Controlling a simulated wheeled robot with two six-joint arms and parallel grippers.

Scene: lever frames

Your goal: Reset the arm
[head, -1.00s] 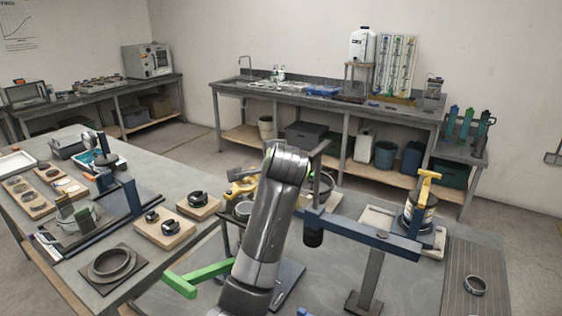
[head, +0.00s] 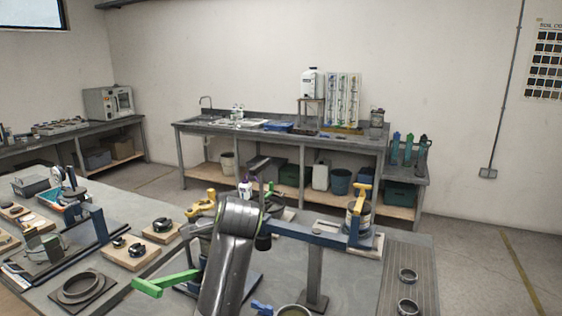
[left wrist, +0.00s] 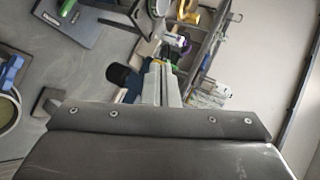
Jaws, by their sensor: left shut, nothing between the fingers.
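My left arm (head: 232,250) rises in the middle of the head view, and its gripper is hidden behind the arm there. In the left wrist view the left gripper (left wrist: 160,82) shows its pale fingers together, with nothing between them. A blue beam (head: 310,233) on a grey post (head: 314,280) stands just right of the arm, with a dark cylinder (head: 263,240) under its left end. A dark cylinder also shows beside the fingers in the left wrist view (left wrist: 122,76). A green bar (head: 165,283) lies level left of the arm. My right gripper is not in view.
A can with a yellow handle (head: 357,205) stands on a tray at the beam's right end. Two rings lie on a ribbed mat (head: 420,270) at right. Wooden blocks with dark rings (head: 130,255) crowd the left table. A sink bench (head: 275,132) lines the back wall.

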